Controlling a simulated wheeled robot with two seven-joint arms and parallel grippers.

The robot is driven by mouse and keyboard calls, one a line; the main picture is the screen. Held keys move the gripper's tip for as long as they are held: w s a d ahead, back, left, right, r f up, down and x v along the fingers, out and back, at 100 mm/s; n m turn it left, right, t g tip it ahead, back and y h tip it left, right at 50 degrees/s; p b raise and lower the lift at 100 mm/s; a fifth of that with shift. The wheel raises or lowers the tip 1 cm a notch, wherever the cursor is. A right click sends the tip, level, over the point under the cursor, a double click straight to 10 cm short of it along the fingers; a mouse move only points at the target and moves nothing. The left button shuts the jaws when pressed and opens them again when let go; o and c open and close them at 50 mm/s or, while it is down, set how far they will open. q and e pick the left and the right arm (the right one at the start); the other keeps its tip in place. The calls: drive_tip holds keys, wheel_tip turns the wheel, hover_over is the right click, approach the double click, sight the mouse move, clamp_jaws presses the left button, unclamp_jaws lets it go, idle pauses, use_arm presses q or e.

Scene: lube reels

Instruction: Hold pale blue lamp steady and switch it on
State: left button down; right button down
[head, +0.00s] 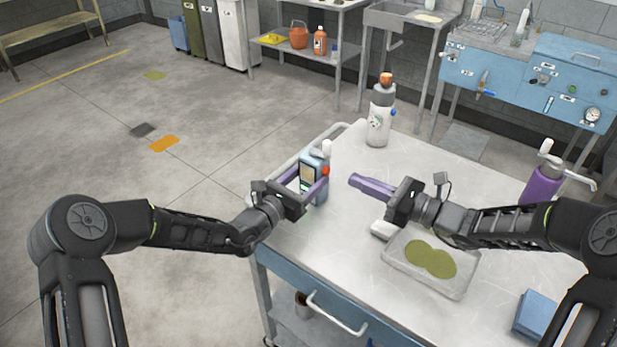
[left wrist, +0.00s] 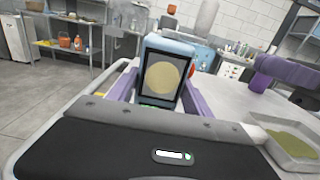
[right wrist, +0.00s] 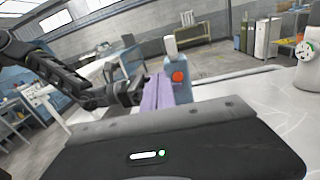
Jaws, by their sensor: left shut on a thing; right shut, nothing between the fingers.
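The pale blue lamp (head: 314,164) stands upright near the table's left edge, with a white top and a red round button on its side. In the left wrist view the lamp (left wrist: 172,43) shows a dark front with a dull yellow disc; I cannot tell whether it is lit. My left gripper (head: 312,186) is shut on the lamp, one purple finger along each side. My right gripper (head: 353,181) is shut and empty, its tips apart from the lamp on the button side. In the right wrist view the red button (right wrist: 179,77) faces it.
A white bottle with an orange cap (head: 380,118) stands behind the lamp. A clear tray (head: 455,290) with an olive patch lies below my right arm. A purple pump bottle (head: 541,187) and blue block (head: 535,314) stand at right.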

sight(326, 171)
drive_tip(key=s+a+f+n+g+h, duration=0.1)
drive_tip(key=s+f+n+h, duration=0.1)
drive_tip(key=s+a+f+n+g+h, duration=0.1)
drive_tip(key=s+a+f+n+g, duration=0.1)
drive_tip(key=s+n, duration=0.1)
drive_tip(key=s+a+f+n+g+h, duration=0.1)
drive_tip(key=s+f+n+g+h, duration=0.1)
drive_tip(key=shift+s+a+n+h, duration=0.2)
drive_tip(key=shift+s+n+h, duration=0.1)
drive_tip(key=shift+s, duration=0.05)
drive_tip(key=d+n+h, duration=0.1)
drive_tip(key=w+d+f+t+h, duration=0.1)
drive_tip(key=d+n+h, duration=0.1)
drive_tip(key=shift+w+d+f+n+t+h, duration=0.15)
drive_tip(key=shift+w+d+n+t+h, duration=0.15)
drive_tip(key=shift+w+t, duration=0.1)
use_arm(q)
drive_tip(key=shift+r, duration=0.1)
use_arm(e)
drive_tip(key=w+d+r+n+t+h, duration=0.2)
drive_tip(key=w+d+r+t, duration=0.1)
drive_tip(key=w+r+t, duration=0.1)
drive_tip(key=shift+w+d+r+t, duration=0.15)
drive_tip(key=shift+w+d+t, duration=0.2)
drive_tip(key=shift+w, duration=0.5)
drive_tip(key=w+a, duration=0.5)
drive_tip(key=a, duration=0.2)
drive_tip(key=shift+w+a, duration=0.1)
idle(0.3)
